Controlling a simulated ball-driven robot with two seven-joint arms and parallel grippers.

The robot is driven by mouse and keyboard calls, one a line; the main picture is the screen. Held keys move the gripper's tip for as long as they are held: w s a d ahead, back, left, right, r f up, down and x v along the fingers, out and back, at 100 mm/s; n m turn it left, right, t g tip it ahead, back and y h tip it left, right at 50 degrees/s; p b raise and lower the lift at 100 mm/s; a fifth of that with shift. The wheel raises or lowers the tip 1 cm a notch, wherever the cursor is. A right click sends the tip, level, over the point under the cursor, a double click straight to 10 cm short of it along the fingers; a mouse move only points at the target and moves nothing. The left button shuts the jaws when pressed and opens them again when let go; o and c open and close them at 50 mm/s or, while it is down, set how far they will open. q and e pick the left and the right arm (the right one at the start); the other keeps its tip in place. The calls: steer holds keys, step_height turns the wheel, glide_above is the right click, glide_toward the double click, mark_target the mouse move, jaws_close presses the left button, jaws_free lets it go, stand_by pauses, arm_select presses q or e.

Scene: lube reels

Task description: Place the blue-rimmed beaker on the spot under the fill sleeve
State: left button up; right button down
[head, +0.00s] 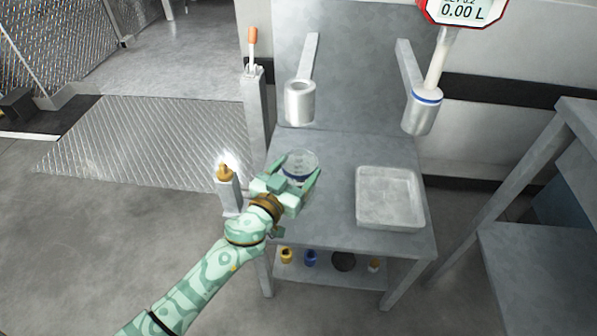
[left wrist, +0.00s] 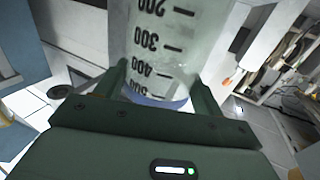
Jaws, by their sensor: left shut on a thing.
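The blue-rimmed beaker (head: 300,163) is clear, with a blue band at its rim. My left gripper (head: 299,178) is shut on it, over the left part of the metal table. In the left wrist view the beaker (left wrist: 165,45) fills the space between the fingers, with its scale marks and blue rim showing. I cannot tell whether its base touches the tabletop. A fill sleeve (head: 300,102) hangs from a bracket above and behind the beaker. Another metal sleeve (head: 424,112) with a blue band hangs at the right. The spot under the sleeve is not clearly visible. My right gripper is not in view.
A shallow metal tray (head: 390,226) sits on the right of the table (head: 339,165). A post with an orange-tipped lever (head: 252,45) and a brass-topped post (head: 226,177) stand at the left. A meter (head: 464,12) reads 0.00 L. Small items stand on the lower shelf.

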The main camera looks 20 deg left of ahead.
arm_select(q)
steer(key=shift+r, duration=0.15)
steer(key=o, duration=1.3)
steer(key=shift+c, duration=0.2)
